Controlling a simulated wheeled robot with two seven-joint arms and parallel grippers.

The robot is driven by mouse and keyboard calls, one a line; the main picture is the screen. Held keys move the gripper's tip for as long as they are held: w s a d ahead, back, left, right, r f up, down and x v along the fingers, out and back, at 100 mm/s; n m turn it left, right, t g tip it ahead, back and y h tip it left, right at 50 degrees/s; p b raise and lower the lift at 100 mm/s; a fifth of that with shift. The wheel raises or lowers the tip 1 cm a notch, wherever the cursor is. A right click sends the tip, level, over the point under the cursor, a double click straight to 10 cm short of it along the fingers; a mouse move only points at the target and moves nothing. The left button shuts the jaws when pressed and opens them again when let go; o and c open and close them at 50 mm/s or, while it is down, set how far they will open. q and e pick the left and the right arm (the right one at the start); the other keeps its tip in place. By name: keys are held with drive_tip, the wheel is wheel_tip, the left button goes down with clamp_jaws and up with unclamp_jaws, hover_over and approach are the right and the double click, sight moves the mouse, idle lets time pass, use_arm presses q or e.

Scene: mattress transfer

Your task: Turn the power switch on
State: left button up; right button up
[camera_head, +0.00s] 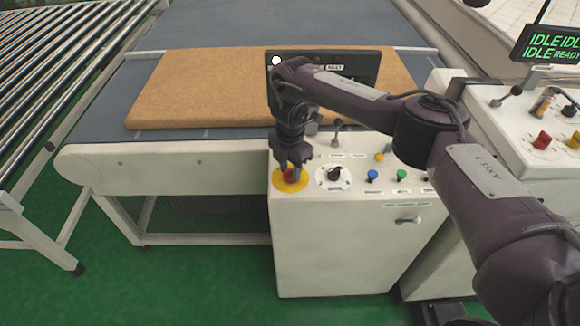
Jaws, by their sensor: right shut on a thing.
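The white control box (345,245) stands in front of the conveyor. A black rotary knob (335,174) on a white round plate is on its sloped top; I cannot read its label, so I cannot tell if it is the power switch. To its left is a red button (290,175) on a yellow disc (287,186). My right gripper (291,166) points down over the yellow disc, shut on the red button, which its fingers partly hide. A small lever (337,128) stands behind the knob. My left gripper is not in view.
Blue (372,175), green (401,174) and yellow (379,156) buttons are right of the knob. A tan mattress (200,85) lies on the conveyor (110,115). A second console (490,125) with a green-lettered display (548,45) is at the right. My right arm crosses above the box.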

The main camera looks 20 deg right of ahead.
sight(290, 169)
drive_tip(key=shift+w+r, duration=0.1)
drive_tip(key=shift+r, duration=0.05)
drive_tip(key=o, duration=1)
wheel_tip(290, 169, up, 8)
drive_tip(key=shift+f+p, duration=0.2)
drive_tip(key=shift+p, duration=0.55)
